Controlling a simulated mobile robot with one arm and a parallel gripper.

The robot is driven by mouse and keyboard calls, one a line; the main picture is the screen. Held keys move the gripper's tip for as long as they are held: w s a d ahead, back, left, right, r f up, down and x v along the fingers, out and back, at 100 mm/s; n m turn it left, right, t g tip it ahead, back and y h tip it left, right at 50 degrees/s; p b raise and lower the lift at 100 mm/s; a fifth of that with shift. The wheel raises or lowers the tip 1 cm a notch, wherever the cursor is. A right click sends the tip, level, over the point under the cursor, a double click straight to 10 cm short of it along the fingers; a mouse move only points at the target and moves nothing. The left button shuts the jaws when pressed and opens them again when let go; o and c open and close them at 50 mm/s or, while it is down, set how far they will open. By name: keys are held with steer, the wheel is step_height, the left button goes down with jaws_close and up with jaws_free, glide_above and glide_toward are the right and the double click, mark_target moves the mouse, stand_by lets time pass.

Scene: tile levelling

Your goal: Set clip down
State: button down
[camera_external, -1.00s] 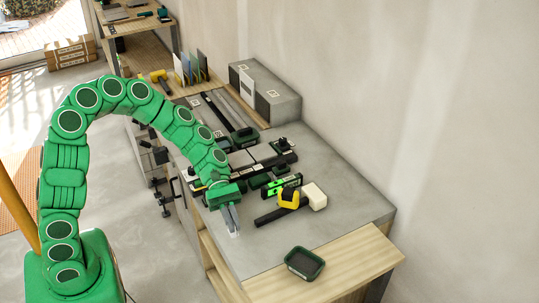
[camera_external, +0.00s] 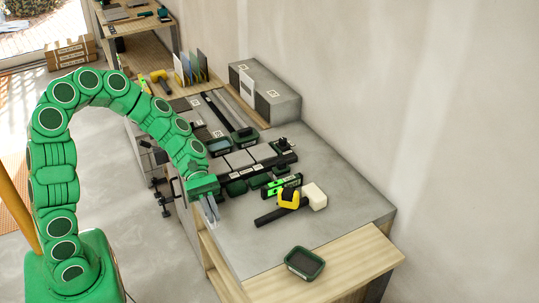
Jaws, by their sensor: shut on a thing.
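My green arm reaches over the left edge of the grey worktop, and my gripper (camera_external: 211,210) points down near that edge. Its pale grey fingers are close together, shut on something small. The clip itself is too small to make out between the fingers. I cannot tell whether the fingertips touch the worktop (camera_external: 245,240) or are above it.
A mallet with a white head (camera_external: 315,196), a yellow tool (camera_external: 289,199) and a green level (camera_external: 283,185) lie to the right. Grey tiles (camera_external: 239,160) lie between dark rails behind. A dark green tray (camera_external: 304,263) stands in front. The worktop's front left is clear.

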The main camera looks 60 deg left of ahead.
steer(key=w+f+n+t, duration=0.1)
steer(key=w+f+t, duration=0.1)
steer(key=w, duration=1.7)
steer(key=w+d+r+g, duration=0.2)
steer(key=w+d+r, duration=0.1)
steer(key=w+d, duration=0.75)
steer(key=shift+m, duration=0.4)
steer(key=shift+w+d+f, duration=0.7)
steer(key=shift+w+f, duration=0.85)
steer(key=shift+w, duration=0.45)
steer(key=shift+w+d+f, duration=0.75)
steer(key=shift+w+f, duration=0.8)
steer(key=shift+w, duration=0.45)
steer(key=shift+w+d+f, duration=0.7)
steer(key=shift+w+f, duration=0.85)
steer(key=shift+w, duration=0.45)
steer(key=shift+w+f, duration=0.1)
steer(key=shift+f, duration=0.05)
steer(key=shift+w+f, duration=0.1)
steer(key=shift+f, duration=1.55)
steer(key=shift+f, duration=0.1)
